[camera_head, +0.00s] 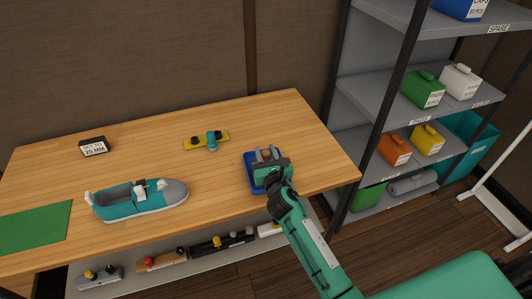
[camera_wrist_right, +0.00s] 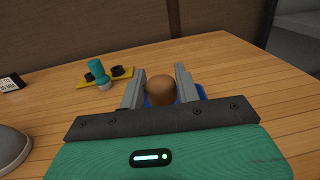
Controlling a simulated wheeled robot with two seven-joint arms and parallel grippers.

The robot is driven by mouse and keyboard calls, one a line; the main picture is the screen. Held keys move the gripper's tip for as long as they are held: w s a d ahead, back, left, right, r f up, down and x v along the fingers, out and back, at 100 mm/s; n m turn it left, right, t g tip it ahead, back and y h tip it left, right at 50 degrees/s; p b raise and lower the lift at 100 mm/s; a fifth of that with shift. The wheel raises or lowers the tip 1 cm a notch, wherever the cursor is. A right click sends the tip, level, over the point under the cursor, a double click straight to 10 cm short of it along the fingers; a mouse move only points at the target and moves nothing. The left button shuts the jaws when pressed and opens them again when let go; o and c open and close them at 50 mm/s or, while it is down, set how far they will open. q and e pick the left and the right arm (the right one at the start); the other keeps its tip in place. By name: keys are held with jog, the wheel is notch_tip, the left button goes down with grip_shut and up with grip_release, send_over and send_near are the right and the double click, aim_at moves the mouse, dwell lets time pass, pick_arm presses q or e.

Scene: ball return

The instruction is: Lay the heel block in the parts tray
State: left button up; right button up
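My right gripper (camera_head: 267,153) is over the small blue parts tray (camera_head: 248,172) near the right end of the table. In the right wrist view my right gripper (camera_wrist_right: 160,85) has its grey fingers on both sides of a round brown knob (camera_wrist_right: 160,90), which fills the gap between them. The knob appears to belong to the heel block; its body is hidden by the gripper. The blue tray (camera_wrist_right: 200,91) shows behind and beside the fingers. I cannot tell whether the block touches the tray floor. My left gripper is not in view.
A teal shoe-shaped assembly (camera_head: 142,200) stands at the left front, near a green mat (camera_head: 36,227). A yellow plate with a teal-topped piece (camera_head: 206,141) and a black labelled block (camera_head: 94,146) lie further back. A shelf rack (camera_head: 372,110) stands right of the table.

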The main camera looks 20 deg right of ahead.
jog(key=o, duration=0.3)
jog(key=shift+r, duration=0.15)
jog(key=s, duration=0.4)
jog(key=s+b, duration=0.1)
jog(key=s, duration=0.7)
jog(key=shift+a, duration=0.35)
